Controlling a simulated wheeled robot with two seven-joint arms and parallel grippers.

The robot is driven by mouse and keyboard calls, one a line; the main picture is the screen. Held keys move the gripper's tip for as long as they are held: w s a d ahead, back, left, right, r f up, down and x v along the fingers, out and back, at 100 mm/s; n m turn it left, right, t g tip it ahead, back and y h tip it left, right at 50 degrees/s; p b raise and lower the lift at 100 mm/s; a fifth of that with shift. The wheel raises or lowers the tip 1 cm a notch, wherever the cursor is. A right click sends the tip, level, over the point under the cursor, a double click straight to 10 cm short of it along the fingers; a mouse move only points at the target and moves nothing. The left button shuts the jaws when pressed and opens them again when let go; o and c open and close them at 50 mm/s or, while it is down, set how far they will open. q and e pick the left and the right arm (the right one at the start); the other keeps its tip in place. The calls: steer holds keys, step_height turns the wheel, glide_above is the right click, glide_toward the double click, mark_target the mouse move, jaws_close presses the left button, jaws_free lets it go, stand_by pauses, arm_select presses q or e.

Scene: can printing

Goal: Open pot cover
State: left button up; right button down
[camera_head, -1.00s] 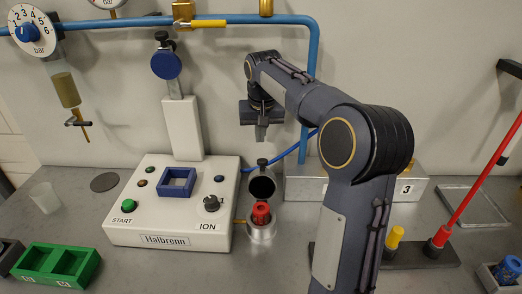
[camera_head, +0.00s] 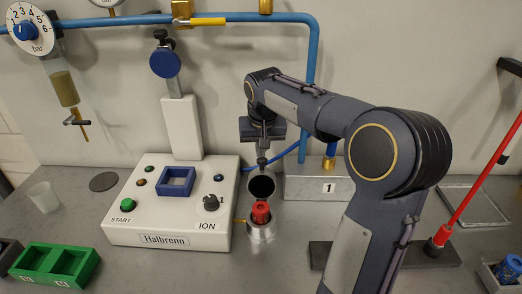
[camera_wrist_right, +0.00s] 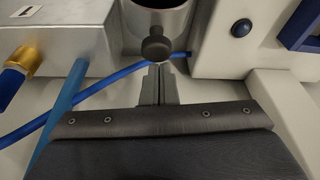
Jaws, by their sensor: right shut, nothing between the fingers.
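A small metal pot (camera_head: 261,233) stands right of the white machine, with a red piece (camera_head: 260,212) in its mouth. Its cover (camera_head: 261,188) appears raised behind the red piece, dark round inside facing the head camera. In the right wrist view, the cover's black knob (camera_wrist_right: 155,48) sits just beyond my fingertips, with a metal rim and dark hollow (camera_wrist_right: 160,3) past it. My right gripper (camera_head: 262,158) is shut and empty, low behind the cover; whether it touches the knob I cannot tell. My left gripper is not in view.
The white machine (camera_head: 120,232) with buttons and a blue frame stands left. A metal box (camera_head: 300,189) marked 1 stands behind right, with a blue hose (camera_wrist_right: 118,78) nearby. A red-handled tool (camera_head: 470,195) leans at right. A green tray (camera_head: 85,268) lies front left.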

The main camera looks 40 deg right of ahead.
steer(key=shift+s+a+r+t, duration=0.3)
steer(key=shift+s+a+r, duration=0.15)
steer(key=shift+s+a, duration=0.3)
steer(key=shift+s, duration=0.2)
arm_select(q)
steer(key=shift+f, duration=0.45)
arm_select(e)
steer(key=shift+w, duration=0.1)
steer(key=shift+r, duration=0.1)
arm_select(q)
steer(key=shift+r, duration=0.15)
arm_select(e)
steer(key=v, duration=0.7)
steer(key=shift+a+r, duration=0.15)
steer(key=shift+r, duration=0.15)
